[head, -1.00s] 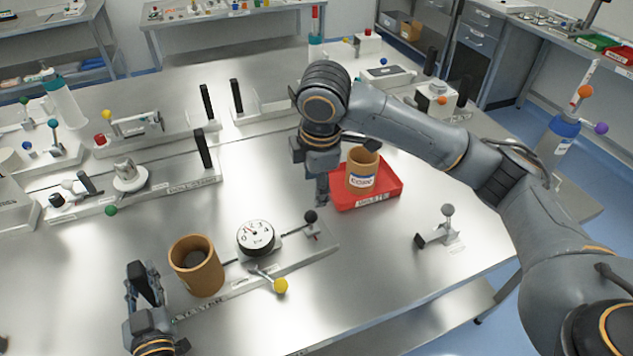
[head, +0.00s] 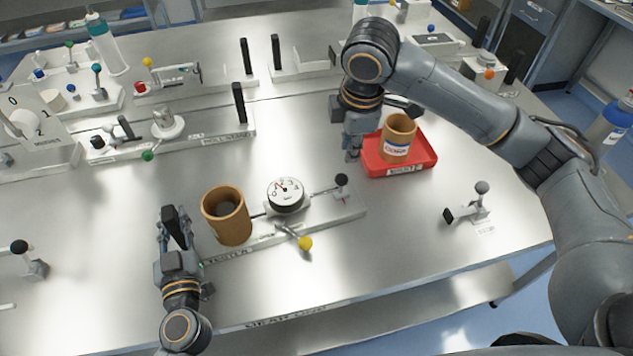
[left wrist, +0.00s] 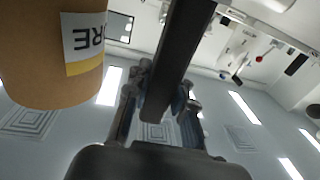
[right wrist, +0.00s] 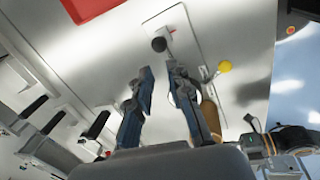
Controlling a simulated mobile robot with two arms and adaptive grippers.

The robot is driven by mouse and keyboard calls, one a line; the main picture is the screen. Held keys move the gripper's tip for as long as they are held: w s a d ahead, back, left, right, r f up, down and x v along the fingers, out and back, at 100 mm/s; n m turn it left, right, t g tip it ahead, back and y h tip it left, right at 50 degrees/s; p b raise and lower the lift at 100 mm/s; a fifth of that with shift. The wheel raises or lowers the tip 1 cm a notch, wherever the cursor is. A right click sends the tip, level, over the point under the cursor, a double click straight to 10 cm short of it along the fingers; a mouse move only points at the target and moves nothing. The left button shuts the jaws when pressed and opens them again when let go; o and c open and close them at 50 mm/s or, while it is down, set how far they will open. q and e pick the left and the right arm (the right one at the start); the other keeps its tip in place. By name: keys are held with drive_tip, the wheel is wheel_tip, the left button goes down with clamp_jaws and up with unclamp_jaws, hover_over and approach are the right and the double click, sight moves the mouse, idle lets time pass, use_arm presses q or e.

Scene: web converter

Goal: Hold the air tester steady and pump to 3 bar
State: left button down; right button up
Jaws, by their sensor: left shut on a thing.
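The air tester has a white dial gauge (head: 285,195) on a pale base, an open brown core (head: 227,215) at its left, a yellow-knobbed lever (head: 305,242) in front and a black ball knob (head: 341,180) on a rod at its right. The dial's needle points up and left; its exact reading is too small to tell. My left gripper (head: 176,228) is shut on a black upright post (left wrist: 180,60) left of the core. My right gripper (head: 352,152) is open and empty above and behind the black knob, which also shows beyond its fingertips (right wrist: 158,72) in the right wrist view.
A red tray (head: 428,158) with a labelled brown core (head: 398,138) stands beside my right gripper. A stop fixture (head: 478,205) is at the right. Other fixtures (head: 165,130) with black posts line the back left. The front table strip is clear.

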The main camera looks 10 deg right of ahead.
drive_tip(key=shift+s+a+f, duration=0.15)
drive_tip(key=shift+a+f, duration=0.1)
drive_tip(key=shift+f, duration=0.05)
clamp_jaws()
drive_tip(key=s+a+f+m+g+y, duration=0.2)
drive_tip(key=s+a+f+m+y, duration=0.15)
drive_tip(key=a+y, duration=0.35)
drive_tip(key=m+t+y, duration=0.4)
drive_tip(key=m+t, duration=0.8)
drive_tip(key=m, duration=1)
approach(341, 184)
drive_tip(key=s+d+r, duration=0.1)
drive_tip(key=d, duration=0.7)
drive_tip(key=shift+t, duration=0.3)
drive_tip(key=x, duration=0.7)
drive_tip(key=s+a+x, duration=0.1)
drive_tip(key=x, duration=0.3)
drive_tip(key=shift+a+f, duration=0.1)
drive_tip(key=shift+f, duration=0.2)
drive_tip(key=shift+a+f, duration=0.15)
drive_tip(key=shift+a, duration=0.5)
